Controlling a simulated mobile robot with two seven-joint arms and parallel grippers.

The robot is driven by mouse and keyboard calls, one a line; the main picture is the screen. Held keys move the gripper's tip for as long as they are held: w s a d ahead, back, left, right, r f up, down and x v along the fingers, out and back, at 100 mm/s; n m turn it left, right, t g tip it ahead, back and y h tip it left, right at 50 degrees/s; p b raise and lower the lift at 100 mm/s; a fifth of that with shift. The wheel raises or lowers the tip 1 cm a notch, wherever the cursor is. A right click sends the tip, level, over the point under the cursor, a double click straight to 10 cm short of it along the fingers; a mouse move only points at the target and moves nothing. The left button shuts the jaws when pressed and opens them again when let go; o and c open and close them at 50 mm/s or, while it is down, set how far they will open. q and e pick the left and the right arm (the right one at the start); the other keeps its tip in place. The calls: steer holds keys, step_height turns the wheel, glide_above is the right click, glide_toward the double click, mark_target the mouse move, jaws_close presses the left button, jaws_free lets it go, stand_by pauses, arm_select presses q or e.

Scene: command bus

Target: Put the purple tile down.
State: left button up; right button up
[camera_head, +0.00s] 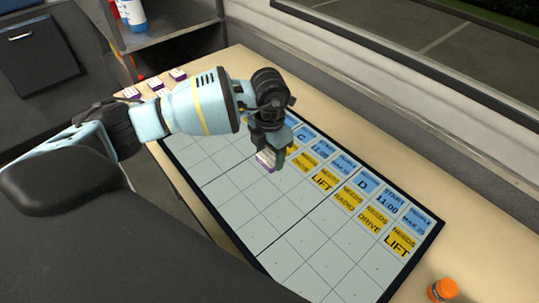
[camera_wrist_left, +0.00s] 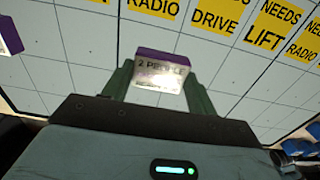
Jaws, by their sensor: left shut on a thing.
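My left gripper (camera_head: 270,150) is over the upper part of the white gridded board (camera_head: 296,248) in the head view. It is shut on the purple tile (camera_head: 265,159), which has a white printed face. In the left wrist view the purple tile (camera_wrist_left: 160,72) sits between the two green fingers, and its print is washed out by glare. The tile is over blank cells, close to the yellow label row. I cannot tell whether it touches the board. My right gripper is not in view.
Blue and yellow labels (camera_head: 364,185) fill the board's right side. Several purple-and-white tiles (camera_head: 154,83) lie on the table at the upper left. Another purple tile (camera_wrist_left: 8,38) shows at the left wrist view's edge. An orange-capped bottle (camera_head: 443,289) stands at the lower right.

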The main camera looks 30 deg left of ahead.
mark_target(269, 157)
arm_select(q)
steer(key=shift+f, duration=0.6)
steer(key=shift+f, duration=0.1)
steer(key=shift+f, duration=0.15)
steer(key=o, duration=1)
step_height(269, 157, up, 12)
steer(key=shift+r, duration=0.25)
